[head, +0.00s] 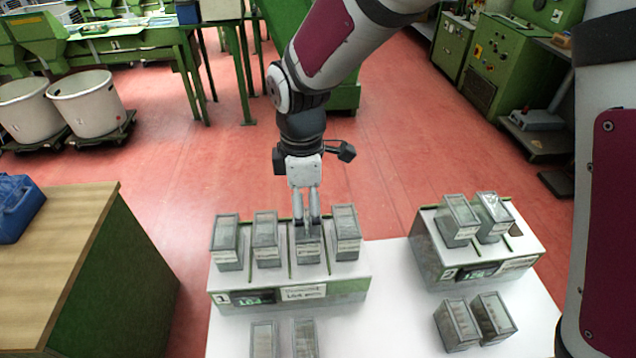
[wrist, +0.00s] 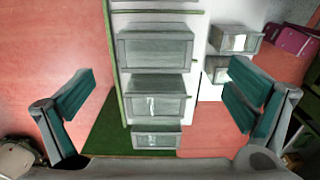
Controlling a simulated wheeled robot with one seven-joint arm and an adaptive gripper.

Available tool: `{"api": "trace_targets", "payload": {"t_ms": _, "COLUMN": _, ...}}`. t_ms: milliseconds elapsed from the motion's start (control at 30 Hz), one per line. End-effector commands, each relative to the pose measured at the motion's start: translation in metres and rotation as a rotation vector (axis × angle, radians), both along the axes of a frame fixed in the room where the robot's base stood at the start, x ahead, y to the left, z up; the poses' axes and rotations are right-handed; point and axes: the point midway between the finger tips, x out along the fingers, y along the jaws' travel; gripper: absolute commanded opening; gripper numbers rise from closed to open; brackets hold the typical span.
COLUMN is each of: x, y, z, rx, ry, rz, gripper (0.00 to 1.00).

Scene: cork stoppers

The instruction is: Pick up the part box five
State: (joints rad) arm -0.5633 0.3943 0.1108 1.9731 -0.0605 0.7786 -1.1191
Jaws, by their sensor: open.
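Several grey metal part boxes with pale labels stand in a row on the left rack (head: 348,289). I cannot read which is box five. My gripper (head: 307,222) points down in the head view, its fingers at the third box from the left (head: 308,250), partly hiding its top. In the wrist view the open fingers (wrist: 160,102) stand wide apart on the left and right, with a grey box (wrist: 155,98) in the row between them. Another box (wrist: 155,50) shows above it and a further one (wrist: 157,138) below. I cannot tell whether a finger touches a box.
A second rack (head: 440,262) on the right holds two boxes. More boxes, such as one (head: 263,340) in front of the left rack and one (head: 457,325) in front of the right, stand on the white table (head: 385,320). A wooden-topped cabinet (head: 60,235) stands at left.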

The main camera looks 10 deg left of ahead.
Motion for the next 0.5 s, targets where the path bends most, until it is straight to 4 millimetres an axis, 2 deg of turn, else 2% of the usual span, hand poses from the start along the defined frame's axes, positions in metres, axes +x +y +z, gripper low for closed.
{"api": "trace_targets", "payload": {"t_ms": 33, "x": -0.002, "y": 0.000, "z": -0.010, "rx": -0.003, "ry": 0.004, "rz": 0.000, "gripper": 0.98}}
{"api": "trace_targets", "payload": {"t_ms": 200, "x": -0.001, "y": 0.000, "z": -0.037, "rx": -0.001, "ry": 0.002, "rz": -0.001, "gripper": 0.98}}
{"api": "trace_targets", "payload": {"t_ms": 500, "x": 0.001, "y": 0.000, "z": -0.057, "rx": 0.000, "ry": 0.001, "rz": -0.003, "gripper": 0.98}}
